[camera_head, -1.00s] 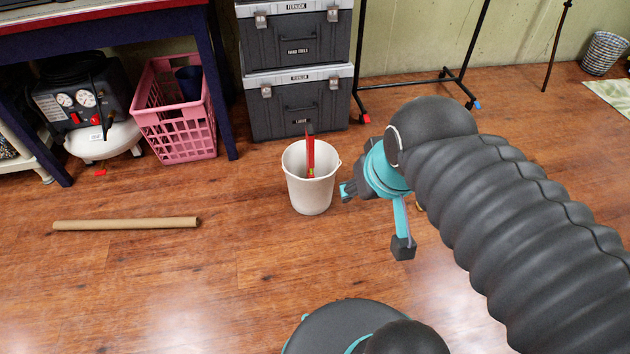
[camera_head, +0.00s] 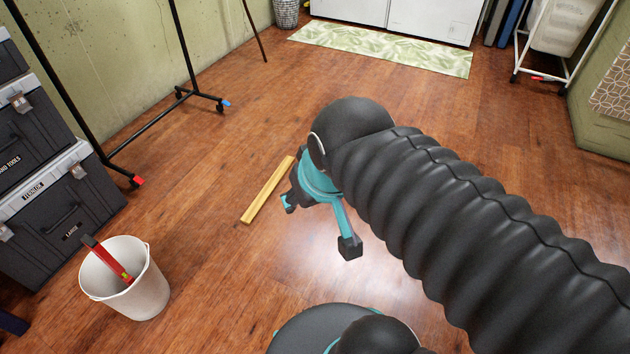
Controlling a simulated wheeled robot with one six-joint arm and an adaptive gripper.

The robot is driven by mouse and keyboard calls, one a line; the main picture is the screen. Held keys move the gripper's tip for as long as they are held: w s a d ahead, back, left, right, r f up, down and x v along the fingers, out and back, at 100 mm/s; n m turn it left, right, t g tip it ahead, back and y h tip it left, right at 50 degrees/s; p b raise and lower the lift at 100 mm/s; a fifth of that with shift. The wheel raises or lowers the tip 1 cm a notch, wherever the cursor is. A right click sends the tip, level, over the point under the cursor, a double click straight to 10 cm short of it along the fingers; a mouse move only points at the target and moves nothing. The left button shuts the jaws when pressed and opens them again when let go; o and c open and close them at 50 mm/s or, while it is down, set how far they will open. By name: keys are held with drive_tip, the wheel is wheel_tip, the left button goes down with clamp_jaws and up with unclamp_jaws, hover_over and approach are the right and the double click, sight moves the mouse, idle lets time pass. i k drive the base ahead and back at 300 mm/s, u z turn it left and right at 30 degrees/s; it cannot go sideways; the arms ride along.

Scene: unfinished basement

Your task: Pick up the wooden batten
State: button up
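The wooden batten (camera_head: 267,190) is a thin, straight, yellow strip lying flat on the wood floor, left of my gripper in the picture. It slants from lower left to upper right, and its whole length seems to show. My gripper (camera_head: 318,228) is teal and black. Its two fingers are spread apart with nothing between them, so it is open. In the picture it is just right of the batten and appears above the floor, apart from it. How high it is I cannot tell.
A white bucket (camera_head: 149,292) holding a red tool (camera_head: 107,259) stands at lower left. Grey toolboxes (camera_head: 62,205) and a black wheeled rack (camera_head: 195,93) line the left wall. A leafy mat (camera_head: 385,49) lies at the back. The floor around the batten is clear.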

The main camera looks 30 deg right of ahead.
sight(253, 211)
drive_tip(key=z, duration=0.55)
drive_tip(key=k, duration=1)
drive_tip(key=z, duration=1.15)
drive_tip(key=i, duration=2.2)
drive_tip(key=u, duration=0.35)
drive_tip(key=i, duration=1.3)
drive_tip(key=u, duration=1.85)
drive_tip(key=i, duration=0.95)
drive_tip(key=u, duration=0.85)
